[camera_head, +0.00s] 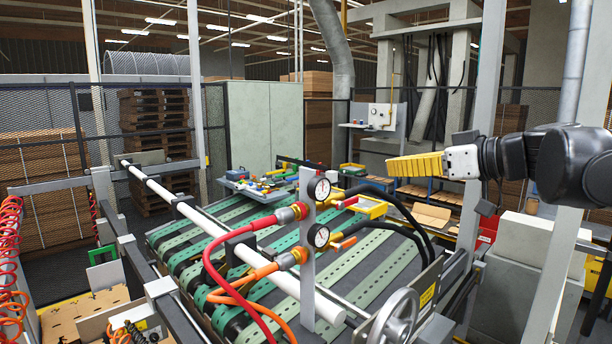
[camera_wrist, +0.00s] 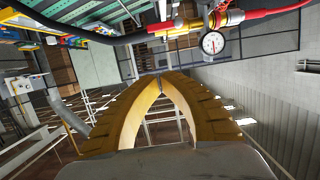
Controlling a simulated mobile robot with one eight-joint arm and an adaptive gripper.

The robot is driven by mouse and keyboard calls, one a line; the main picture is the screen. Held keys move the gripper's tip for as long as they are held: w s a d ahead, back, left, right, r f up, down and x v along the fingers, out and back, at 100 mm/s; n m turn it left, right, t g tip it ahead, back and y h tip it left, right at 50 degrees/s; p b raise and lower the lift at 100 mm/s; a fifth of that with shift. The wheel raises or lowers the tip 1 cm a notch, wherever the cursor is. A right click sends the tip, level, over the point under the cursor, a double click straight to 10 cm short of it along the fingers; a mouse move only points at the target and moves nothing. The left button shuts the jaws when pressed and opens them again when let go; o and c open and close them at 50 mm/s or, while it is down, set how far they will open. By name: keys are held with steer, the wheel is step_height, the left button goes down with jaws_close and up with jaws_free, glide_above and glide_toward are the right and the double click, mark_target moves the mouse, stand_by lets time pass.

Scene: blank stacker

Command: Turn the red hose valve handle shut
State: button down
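The red hose (camera_head: 215,262) runs up to the upper brass fitting beside the upper pressure gauge (camera_head: 319,188). A small red handle (camera_head: 350,202) shows right of this gauge, lying about along the pipe line. In the wrist view the red hose (camera_wrist: 268,10), a gauge (camera_wrist: 212,43) and a red handle (camera_wrist: 160,27) show at the top. My gripper (camera_head: 391,166), with yellow fingers, is above and to the right of the handle, apart from it. In the wrist view its fingertips (camera_wrist: 162,78) meet with nothing between them.
An orange hose (camera_head: 250,295) joins a lower gauge (camera_head: 319,236) with an orange-red handle (camera_head: 348,243). A grey post (camera_head: 307,275) carries both gauges. Black hoses (camera_head: 405,215) curve off to the right. A handwheel (camera_head: 396,316) stands in front. The air around my gripper looks clear.

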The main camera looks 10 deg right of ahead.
steer(key=p, duration=0.2)
glide_above(348, 203)
steer(key=d, duration=0.3)
steer(key=f, duration=0.3)
steer(key=w+f+p, duration=0.1)
steer(key=f, duration=0.2)
steer(key=shift+w+a+f, duration=0.15)
steer(key=shift+a, duration=0.15)
